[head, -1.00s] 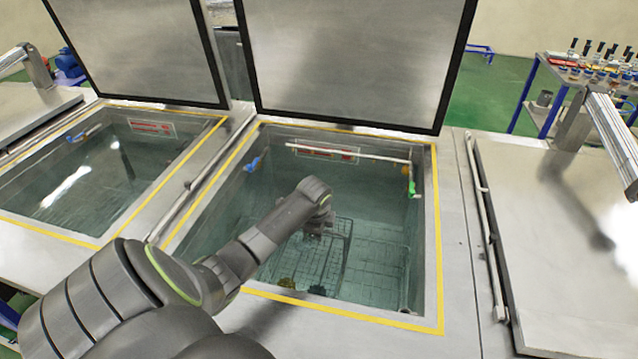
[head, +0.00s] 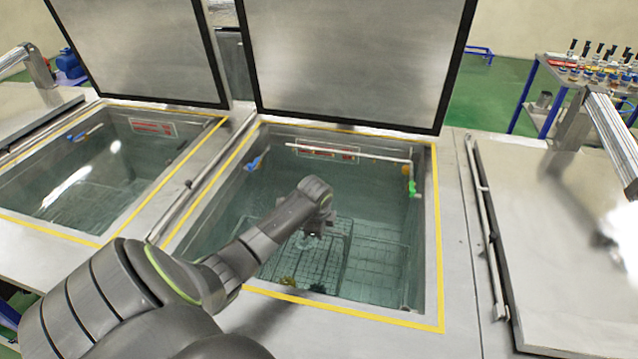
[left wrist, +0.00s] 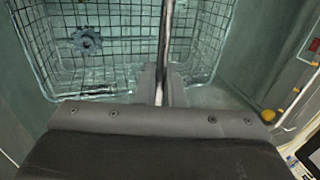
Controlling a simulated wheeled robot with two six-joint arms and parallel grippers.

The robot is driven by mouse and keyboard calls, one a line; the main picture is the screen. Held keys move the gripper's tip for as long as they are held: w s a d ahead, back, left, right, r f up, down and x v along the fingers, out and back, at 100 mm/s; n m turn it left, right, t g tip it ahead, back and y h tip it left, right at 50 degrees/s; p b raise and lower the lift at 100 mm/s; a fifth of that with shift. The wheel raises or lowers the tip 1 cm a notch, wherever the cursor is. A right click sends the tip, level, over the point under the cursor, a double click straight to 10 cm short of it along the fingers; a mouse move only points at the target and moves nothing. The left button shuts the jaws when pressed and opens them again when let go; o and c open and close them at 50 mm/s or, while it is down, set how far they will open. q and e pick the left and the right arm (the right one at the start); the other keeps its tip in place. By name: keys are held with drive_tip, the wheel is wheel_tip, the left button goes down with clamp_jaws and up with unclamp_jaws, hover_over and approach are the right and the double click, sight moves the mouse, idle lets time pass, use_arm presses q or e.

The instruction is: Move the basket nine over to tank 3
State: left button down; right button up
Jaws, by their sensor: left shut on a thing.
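A wire basket (head: 345,245) is inside the open middle tank (head: 437,250), at least partly in the greenish liquid. Its number cannot be read. It also shows in the left wrist view (left wrist: 215,42), with a dark gear-shaped part (left wrist: 87,39) inside. My left gripper (head: 318,228) reaches down into the tank above the basket. In the left wrist view the gripper (left wrist: 161,88) is shut on the basket's upright bar-like handle (left wrist: 167,35). Whether the basket touches the tank floor is unclear. My right gripper is not in view. No tank number is legible.
Another open tank (head: 62,232) is to the left. Both tanks have raised lids (head: 355,60) behind them. A closed lid (head: 560,250) covers the right side. A pipe (head: 345,154) runs along the middle tank's back. A blue trolley (head: 525,100) stands at the back right.

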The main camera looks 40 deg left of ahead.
use_arm(q)
drive_tip(key=c, duration=1.7)
unclamp_jaws()
drive_tip(key=shift+s+d+f, duration=0.15)
drive_tip(key=shift+s+f, duration=0.05)
drive_tip(key=shift+f, duration=0.45)
drive_tip(key=shift+o, duration=1.2)
drive_tip(key=shift+w, duration=0.2)
drive_tip(key=shift+s, duration=0.15)
drive_tip(key=w+a+r+p+v, duration=0.1)
drive_tip(key=p+v, duration=0.6)
drive_tip(key=v, duration=2.2)
drive_tip(key=shift+w+a, duration=0.55)
drive_tip(key=shift+w, duration=0.7)
